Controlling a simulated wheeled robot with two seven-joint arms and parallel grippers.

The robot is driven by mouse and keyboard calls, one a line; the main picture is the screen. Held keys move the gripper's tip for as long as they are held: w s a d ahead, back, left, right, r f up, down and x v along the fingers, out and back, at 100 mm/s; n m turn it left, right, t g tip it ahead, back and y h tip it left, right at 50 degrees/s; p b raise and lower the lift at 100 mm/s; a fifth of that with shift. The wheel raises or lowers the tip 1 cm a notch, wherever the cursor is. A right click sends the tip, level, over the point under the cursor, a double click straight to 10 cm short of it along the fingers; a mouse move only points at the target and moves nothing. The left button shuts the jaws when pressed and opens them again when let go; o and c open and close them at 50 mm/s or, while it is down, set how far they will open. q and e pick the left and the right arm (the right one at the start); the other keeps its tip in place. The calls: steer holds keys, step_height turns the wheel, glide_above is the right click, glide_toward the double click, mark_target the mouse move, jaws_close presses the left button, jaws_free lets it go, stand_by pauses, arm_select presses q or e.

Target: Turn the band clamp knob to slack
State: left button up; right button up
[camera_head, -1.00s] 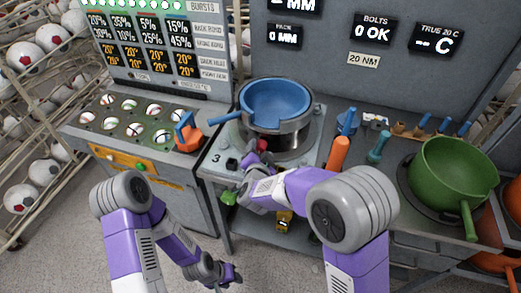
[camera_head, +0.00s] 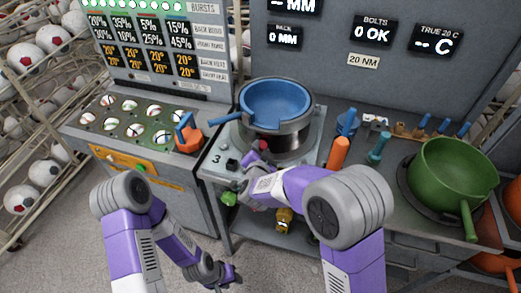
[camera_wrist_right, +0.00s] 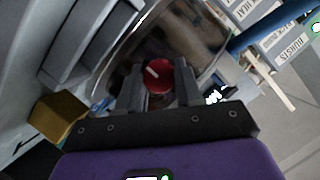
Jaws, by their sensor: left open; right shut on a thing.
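The red band clamp knob (camera_wrist_right: 158,76) sits between the fingers of my right gripper (camera_wrist_right: 158,82) in the right wrist view, with a white mark on its face pointing to the upper left. In the head view the knob (camera_head: 262,145) shows as a small red spot on the front of the steel band (camera_head: 284,143) around the blue pan (camera_head: 274,102). My right gripper (camera_head: 252,158) is shut on the knob there, its fingertips partly hidden. My left gripper (camera_head: 229,279) is open and empty, low over the floor in front of the bench.
A green pan (camera_head: 450,170) stands at the right of the bench, with an orange-handled tool (camera_head: 338,152) nearer the press. A ball panel (camera_head: 140,118) with an orange lever (camera_head: 186,135) is at the left. Racks of balls (camera_head: 50,36) stand further left. The floor in front is clear.

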steer(key=n+h+p, duration=0.1)
steer(key=n+p, duration=0.1)
steer(key=p, duration=0.3)
steer(key=n+g+h+p, duration=0.1)
steer(key=n+h+p, duration=0.1)
steer(key=p, duration=0.4)
steer(key=n+h+p, duration=0.1)
steer(key=n+p, duration=0.1)
steer(key=p, duration=0.3)
steer(key=shift+w+a+r+n+g, duration=0.1)
steer(key=shift+a+r+n+g, duration=0.1)
steer(key=shift+r+n+g, duration=0.2)
steer(key=shift+f+n+h+p, duration=0.15)
steer(key=shift+n+h+p, duration=0.45)
steer(key=shift+p, duration=0.3)
steer(key=shift+a+f+n+h+p, duration=0.1)
steer(key=shift+n+h+p, duration=0.25)
steer(key=shift+n, duration=0.25)
steer(key=shift+n+h, duration=0.45)
steer(key=shift+n, duration=0.05)
steer(key=shift+w+f+n+h, duration=0.1)
steer(key=shift+n+h, duration=0.5)
steer(key=shift+n, duration=0.4)
steer(key=o, duration=1)
steer(key=shift+o, duration=0.2)
steer(key=shift+a, duration=0.1)
